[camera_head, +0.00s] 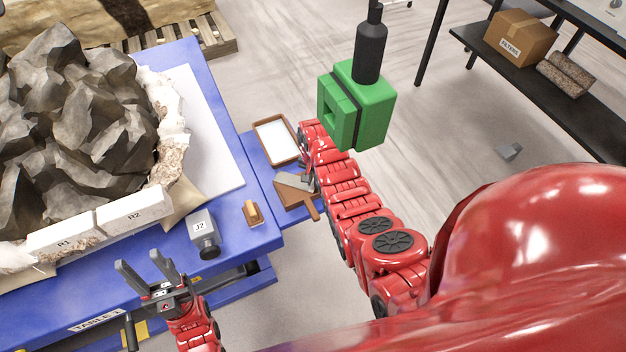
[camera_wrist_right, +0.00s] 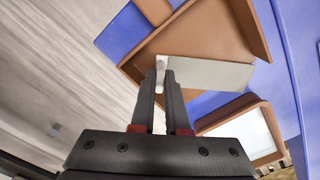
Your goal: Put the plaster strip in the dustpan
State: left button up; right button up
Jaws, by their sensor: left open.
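The plaster strip (camera_wrist_right: 210,73) is a pale flat bar in the right wrist view. It lies across the inside of the brown dustpan (camera_wrist_right: 215,35), at or just above its floor; I cannot tell which. My right gripper (camera_wrist_right: 160,72) has its fingers close together around the strip's near end. In the head view the dustpan (camera_head: 290,198) is on a low blue surface, partly hidden by my right arm, and the right fingers are hard to make out. My left gripper (camera_head: 148,267) is open and empty, above the front of the blue table.
A brown-rimmed tray with white contents (camera_head: 258,126) is beside the dustpan. A jacketed rock (camera_head: 80,130) fills the left.

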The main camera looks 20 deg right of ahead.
jog(key=shift+o, duration=0.6)
